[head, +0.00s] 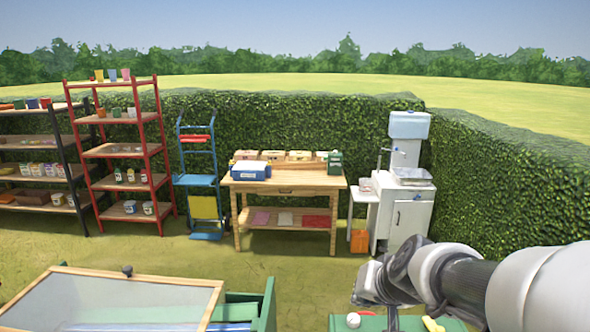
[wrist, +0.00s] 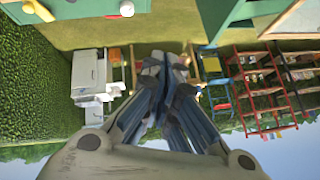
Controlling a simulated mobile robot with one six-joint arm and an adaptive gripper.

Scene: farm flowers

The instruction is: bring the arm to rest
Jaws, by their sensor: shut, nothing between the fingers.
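My arm (head: 470,283) reaches in from the lower right of the head view, stretched out above a green surface. My gripper (head: 366,288) is at its left end, seen partly from behind. In the wrist view, which is upside down, my gripper (wrist: 166,62) points away from the camera. Its fingers are together with nothing between them. It touches nothing that I can see.
Below the arm is a green surface (head: 375,322) with a white ball-like item (head: 353,320) and a yellow item (head: 432,324). A glass-topped frame (head: 115,302) stands lower left. A wooden table (head: 285,186), sink cabinet (head: 405,215), blue trolley (head: 201,181) and red shelf (head: 125,153) stand farther back.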

